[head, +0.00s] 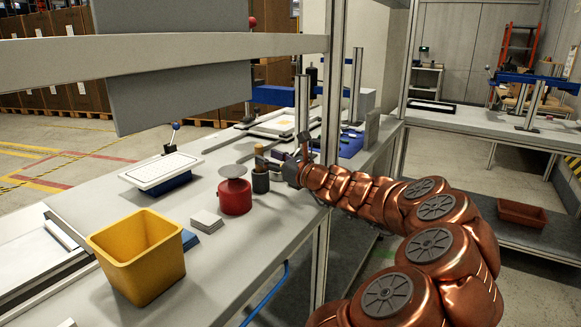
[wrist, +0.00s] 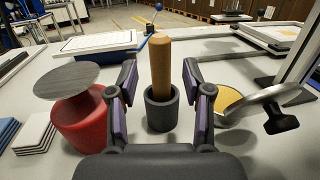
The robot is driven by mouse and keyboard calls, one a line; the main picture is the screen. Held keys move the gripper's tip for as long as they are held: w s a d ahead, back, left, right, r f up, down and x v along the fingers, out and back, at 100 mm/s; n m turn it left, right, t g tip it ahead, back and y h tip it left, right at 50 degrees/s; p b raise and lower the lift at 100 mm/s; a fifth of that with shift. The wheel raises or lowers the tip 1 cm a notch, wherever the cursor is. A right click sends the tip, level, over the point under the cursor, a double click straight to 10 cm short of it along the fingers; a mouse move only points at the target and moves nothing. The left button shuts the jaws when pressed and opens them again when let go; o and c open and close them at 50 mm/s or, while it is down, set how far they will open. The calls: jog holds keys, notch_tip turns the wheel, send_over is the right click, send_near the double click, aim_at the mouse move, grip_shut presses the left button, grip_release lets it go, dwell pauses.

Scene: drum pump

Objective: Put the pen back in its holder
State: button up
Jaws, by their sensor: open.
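A thick brown rod (wrist: 161,62), which I take for the pen, stands upright in a dark grey round cup (wrist: 161,112), which looks like its holder. The rod's lower end is hidden inside the cup. In the head view the rod (head: 259,151) and the cup (head: 260,181) stand on the bench, just left of my gripper (head: 275,163). In the wrist view my gripper (wrist: 160,78) is open, with one purple-padded finger on each side of the rod and a visible gap on both sides. Nothing is held.
A red can with a grey disc top (head: 235,193) stands close to the left of the cup. A hinged lid (wrist: 262,102) over a yellow disc is at the right in the wrist view. A yellow bin (head: 138,260), tiles (head: 206,222) and a white tray (head: 160,171) lie farther left.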

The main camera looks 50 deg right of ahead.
jog(key=s, duration=0.8)
jog(key=shift+s+a+f+p, duration=0.15)
jog(key=shift+a+f+p, duration=0.05)
jog(key=shift+a+p, duration=0.15)
dwell(0.4)
